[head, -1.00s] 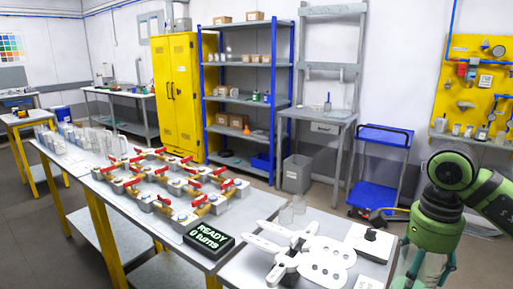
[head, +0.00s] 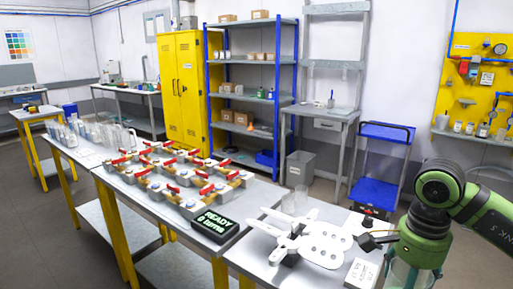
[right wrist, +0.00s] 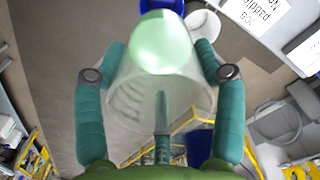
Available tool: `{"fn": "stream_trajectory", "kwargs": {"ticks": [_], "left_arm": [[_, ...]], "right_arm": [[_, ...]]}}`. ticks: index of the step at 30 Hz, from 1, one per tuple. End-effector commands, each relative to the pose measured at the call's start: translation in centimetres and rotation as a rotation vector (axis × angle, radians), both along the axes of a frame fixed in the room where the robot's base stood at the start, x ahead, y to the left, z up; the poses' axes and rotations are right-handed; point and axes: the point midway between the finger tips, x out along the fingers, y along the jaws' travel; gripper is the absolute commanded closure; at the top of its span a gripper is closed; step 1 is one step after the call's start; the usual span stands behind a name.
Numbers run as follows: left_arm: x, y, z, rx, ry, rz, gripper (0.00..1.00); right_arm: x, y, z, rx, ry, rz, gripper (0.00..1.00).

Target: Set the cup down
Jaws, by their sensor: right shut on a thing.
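My right gripper (head: 412,268) is at the lower right of the head view. It also shows in the right wrist view (right wrist: 160,82), with its green fingers on either side of a clear cup (right wrist: 140,105). The cup is translucent, with a pale green part at its far end. In the head view the cup (head: 400,275) shows only partly below the gripper, cut off by the frame's bottom edge. In the wrist view grey floor lies behind the cup. My left gripper is not in view.
A near table (head: 262,262) bears white paddle-shaped parts (head: 325,243), a labelled white block (head: 361,273) and small clear cups (head: 289,203). A long bench with red-handled valves and a READY display (head: 214,224) stands left. A blue cart (head: 374,192) stands behind.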

Motion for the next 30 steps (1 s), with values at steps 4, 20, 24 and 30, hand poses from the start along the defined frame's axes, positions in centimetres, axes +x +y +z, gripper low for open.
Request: {"fn": "stream_trajectory", "kwargs": {"ticks": [4,20,24,30], "left_arm": [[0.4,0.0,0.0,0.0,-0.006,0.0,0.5],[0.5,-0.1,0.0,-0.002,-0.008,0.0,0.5],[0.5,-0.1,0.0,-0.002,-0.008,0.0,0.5],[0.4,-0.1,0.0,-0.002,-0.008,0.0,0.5]], "right_arm": [[-0.4,1.9,-1.6,-0.01,0.0,0.195,0.71],[-5.0,9.9,-8.5,0.007,0.018,1.09,0.71],[-5.5,10.5,-8.9,0.01,0.016,1.162,0.71],[-5.5,10.5,-8.9,0.01,0.016,1.168,0.71]]}}
